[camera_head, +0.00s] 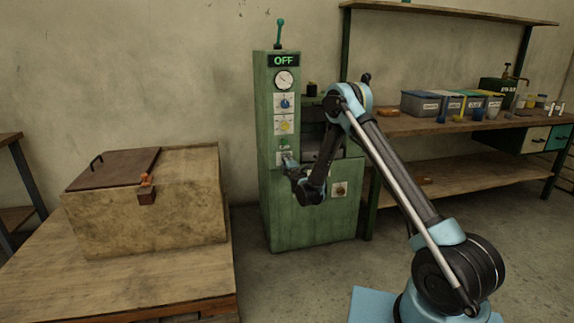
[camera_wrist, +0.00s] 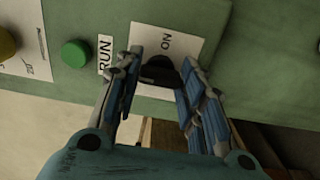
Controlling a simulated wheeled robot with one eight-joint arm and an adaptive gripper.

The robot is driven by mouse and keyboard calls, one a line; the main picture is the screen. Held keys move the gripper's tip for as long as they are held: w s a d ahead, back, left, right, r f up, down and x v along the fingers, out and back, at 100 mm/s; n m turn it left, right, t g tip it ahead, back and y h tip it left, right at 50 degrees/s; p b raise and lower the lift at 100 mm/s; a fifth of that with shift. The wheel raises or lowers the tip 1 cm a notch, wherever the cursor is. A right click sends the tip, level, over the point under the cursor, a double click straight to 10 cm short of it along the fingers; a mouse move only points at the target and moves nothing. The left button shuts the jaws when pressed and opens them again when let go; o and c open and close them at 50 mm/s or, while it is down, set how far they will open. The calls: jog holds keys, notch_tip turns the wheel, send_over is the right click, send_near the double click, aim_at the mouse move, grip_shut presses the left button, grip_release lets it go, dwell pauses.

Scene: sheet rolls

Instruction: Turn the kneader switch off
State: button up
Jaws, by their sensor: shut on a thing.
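The kneader is a tall green cabinet (camera_head: 312,220) against the wall, and its top display (camera_head: 284,61) reads OFF. Its switch is a black knob (camera_wrist: 158,70) on a white plate (camera_wrist: 178,36) marked ON in the wrist view. My gripper (camera_head: 288,160) is at the cabinet's front panel. In the wrist view my gripper (camera_wrist: 163,62) has its blue-padded fingers on either side of the knob and is shut on it. The fingers partly hide the knob and plate, and any OFF mark is out of sight.
A green button (camera_wrist: 75,53) beside a RUN label and a yellow knob (camera_wrist: 6,44) are on the same panel. A wooden chest (camera_head: 150,205) stands on a low table at left. A workbench (camera_head: 430,124) with several bins is at right.

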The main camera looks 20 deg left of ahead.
jog(key=o, duration=1)
jog(key=shift+f, duration=0.1)
jog(key=shift+o, duration=0.2)
jog(key=v, duration=0.7)
jog(key=shift+s, duration=0.25)
jog(key=shift+d, duration=0.15)
